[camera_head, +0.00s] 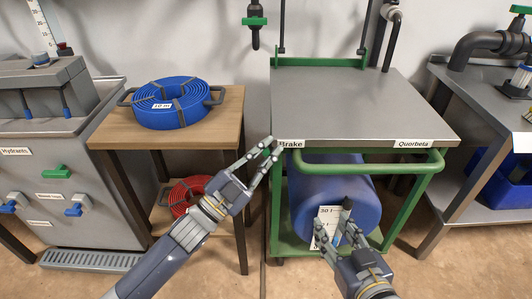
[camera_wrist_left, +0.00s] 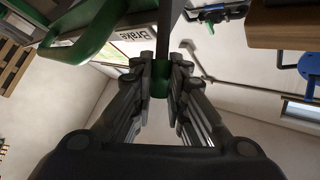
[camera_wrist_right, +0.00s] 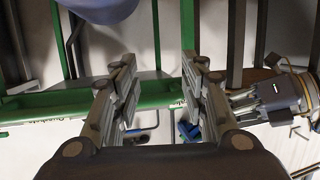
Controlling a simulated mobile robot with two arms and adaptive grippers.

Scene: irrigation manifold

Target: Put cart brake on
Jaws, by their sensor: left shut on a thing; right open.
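The cart (camera_head: 365,105) has a grey top and a green frame. A "Brake" label (camera_head: 291,144) is at its front left corner, and it also shows in the left wrist view (camera_wrist_left: 143,33). My left gripper (camera_head: 269,147) is at that corner, beside the label. In the left wrist view its fingers are shut on a green brake handle (camera_wrist_left: 160,82) on a grey stem. The fingers hide most of the handle in the head view. My right gripper (camera_head: 334,228) is open and empty, low in front of the cart's lower part.
A blue drum (camera_head: 355,190) lies on the cart's lower shelf. The cart's green push handle (camera_head: 370,168) juts out in front. A wooden table (camera_head: 222,117) with a blue hose coil (camera_head: 172,103) stands left. A grey bench with a blue bin (camera_head: 510,184) stands right.

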